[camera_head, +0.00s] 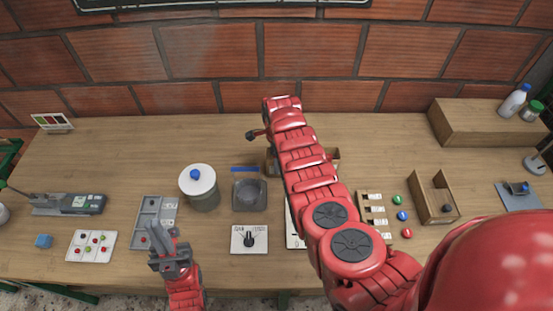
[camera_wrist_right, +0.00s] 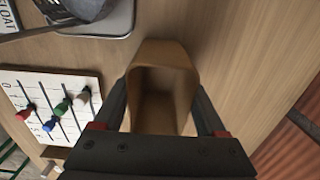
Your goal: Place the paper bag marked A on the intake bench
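A brown open-topped bag (camera_wrist_right: 160,85) fills the middle of the right wrist view, its mouth facing the camera. No letter A shows on it. My right gripper (camera_wrist_right: 160,100) has one dark finger along each side of the bag, seemingly touching both sides. Whether the bag is lifted cannot be told. In the head view my right arm hides that gripper; brown edges (camera_head: 333,155) show beside the arm. No label identifies the intake bench.
A grey canister with a white lid (camera_head: 199,190), a dial box (camera_head: 249,239) and a peg board (camera_head: 92,245) stand on the worktop. A raised wooden platform (camera_head: 480,122) bears bottles at right. Brick wall (camera_head: 210,55) runs behind. The back left worktop is mostly clear.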

